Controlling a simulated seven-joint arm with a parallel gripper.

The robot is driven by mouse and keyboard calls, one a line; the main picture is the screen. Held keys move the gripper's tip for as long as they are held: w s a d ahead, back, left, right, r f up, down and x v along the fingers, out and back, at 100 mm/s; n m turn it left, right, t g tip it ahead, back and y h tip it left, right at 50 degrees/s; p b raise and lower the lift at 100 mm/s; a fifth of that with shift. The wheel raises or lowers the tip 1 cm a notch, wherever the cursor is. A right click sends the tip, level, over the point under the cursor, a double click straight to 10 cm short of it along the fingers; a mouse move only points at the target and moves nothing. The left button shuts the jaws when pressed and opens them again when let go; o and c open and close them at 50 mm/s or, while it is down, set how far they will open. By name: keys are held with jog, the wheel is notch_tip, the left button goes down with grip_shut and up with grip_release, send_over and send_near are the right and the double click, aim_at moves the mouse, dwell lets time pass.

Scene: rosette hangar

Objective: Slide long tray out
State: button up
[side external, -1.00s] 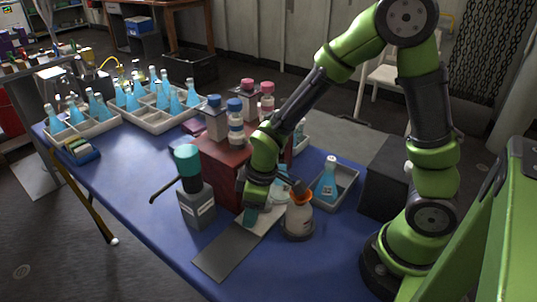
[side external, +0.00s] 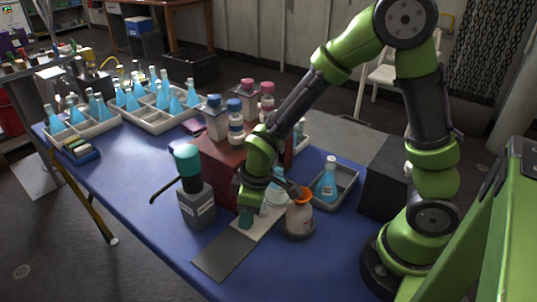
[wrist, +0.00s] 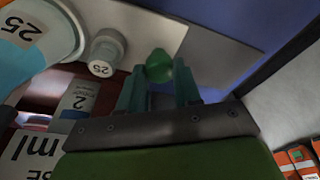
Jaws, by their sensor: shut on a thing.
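The long tray (side external: 263,222) is a pale, narrow strip coming out beside the dark red box, lying over a dark grey strip on the blue table. In the wrist view its pale end (wrist: 150,32) carries a round green knob (wrist: 158,66). My gripper (side external: 246,217) is low at the tray's outer end; in the wrist view its teal fingers (wrist: 160,88) are closed on the green knob from both sides. A beaker (side external: 277,197) with blue liquid and a small vial (wrist: 104,50) marked 25 stand on or beside the tray; my wrist partly hides the tray's inner part.
The dark grey strip (side external: 223,256) is bare ahead of the tray. The red box (side external: 218,165) bears several bottles. A flask sits in a grey tray (side external: 342,190).

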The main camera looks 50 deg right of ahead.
jog(key=shift+a, duration=6.15)
jog(key=o, duration=0.8)
jog(key=shift+r, duration=3.5)
